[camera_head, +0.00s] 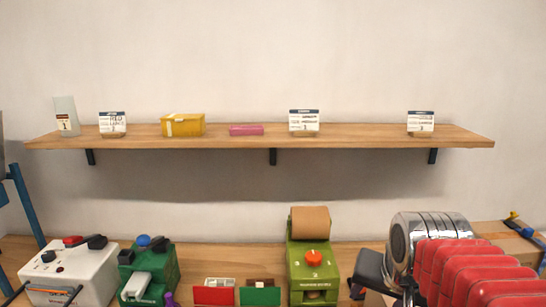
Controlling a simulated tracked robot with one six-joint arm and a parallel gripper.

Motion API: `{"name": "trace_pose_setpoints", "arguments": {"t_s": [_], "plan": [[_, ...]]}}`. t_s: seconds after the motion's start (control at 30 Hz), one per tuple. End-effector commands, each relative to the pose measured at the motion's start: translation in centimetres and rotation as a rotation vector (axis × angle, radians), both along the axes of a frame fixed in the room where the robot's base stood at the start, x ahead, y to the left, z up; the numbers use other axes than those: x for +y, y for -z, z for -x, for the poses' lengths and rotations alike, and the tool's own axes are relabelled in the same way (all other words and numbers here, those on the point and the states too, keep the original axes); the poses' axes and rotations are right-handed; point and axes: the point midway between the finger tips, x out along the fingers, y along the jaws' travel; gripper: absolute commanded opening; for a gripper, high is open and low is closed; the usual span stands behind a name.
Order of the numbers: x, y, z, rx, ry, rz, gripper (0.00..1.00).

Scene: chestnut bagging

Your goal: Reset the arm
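I cannot make out my gripper in the head view, and no held object shows. A chrome drum (432,228) with several red ribbed parts (465,270) in front of it fills the lower right. A dark part (371,268) sits at the drum's left side. I cannot tell whether any of these belong to my arm.
A wooden wall shelf (355,137) carries cards, a yellow box (183,125) and a pink block (246,130). On the wooden counter (345,256) stand a white machine (90,272), a green machine (160,275) and a green dispenser (312,270) with a brown roll.

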Motion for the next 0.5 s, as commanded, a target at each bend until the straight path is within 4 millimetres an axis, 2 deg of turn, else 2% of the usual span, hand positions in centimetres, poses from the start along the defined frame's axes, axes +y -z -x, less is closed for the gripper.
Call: {"name": "trace_pose_setpoints", "arguments": {"t_s": [0.03, 0.3, 0.5], "plan": [[0.6, 0.2, 1.2, -0.002, -0.041, 0.014, 0.57], [3.2, 2.3, 6.9, 0.003, -0.276, 0.097, 0.57], [4.0, 3.5, 9.4, 0.003, -0.382, 0.137, 0.57]]}}
